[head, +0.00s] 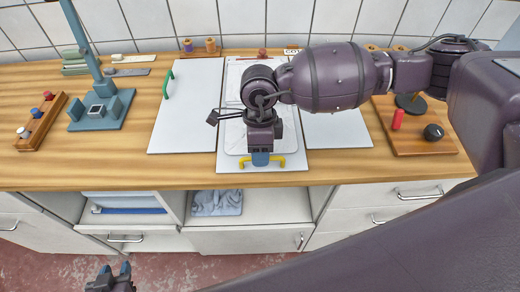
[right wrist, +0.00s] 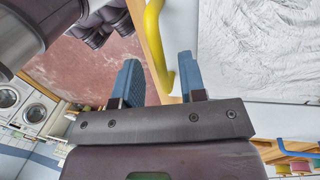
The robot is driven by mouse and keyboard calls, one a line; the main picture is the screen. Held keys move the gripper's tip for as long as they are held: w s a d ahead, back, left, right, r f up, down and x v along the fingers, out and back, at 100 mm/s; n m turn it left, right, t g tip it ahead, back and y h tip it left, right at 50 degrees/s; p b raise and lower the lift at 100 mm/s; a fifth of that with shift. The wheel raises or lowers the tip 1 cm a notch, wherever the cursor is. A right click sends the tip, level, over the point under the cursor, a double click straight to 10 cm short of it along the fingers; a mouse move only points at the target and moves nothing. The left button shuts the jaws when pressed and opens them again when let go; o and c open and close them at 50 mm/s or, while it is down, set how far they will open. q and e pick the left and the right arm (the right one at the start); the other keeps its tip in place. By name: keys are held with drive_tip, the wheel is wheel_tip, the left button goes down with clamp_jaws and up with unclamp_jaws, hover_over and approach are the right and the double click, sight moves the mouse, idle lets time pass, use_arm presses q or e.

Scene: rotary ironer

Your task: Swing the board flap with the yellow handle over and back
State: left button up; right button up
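The board flap (head: 232,165) with the yellow handle (head: 277,163) is a pale panel lying flat on the counter between two white panels. The handle is on its front edge. My right gripper (head: 260,158) reaches down over that edge, at the handle. In the right wrist view the yellow handle (right wrist: 156,40) runs between the two blue fingers of my right gripper (right wrist: 160,85). The fingers stand apart, with a gap beside the handle. Part of the flap is hidden by my right arm. My left gripper (head: 112,275) is low in front of the cabinets, empty, its fingertips apart.
A left white panel (head: 188,110) has a green handle (head: 168,84). A right white panel (head: 340,130) lies on the other side. A blue-grey stand (head: 98,110) and wooden rack (head: 42,120) are at left, a wooden board (head: 410,145) with dark and red items at right. A tiled wall stands behind.

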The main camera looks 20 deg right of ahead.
drive_tip(key=shift+f, duration=0.1)
drive_tip(key=shift+c, duration=0.5)
clamp_jaws()
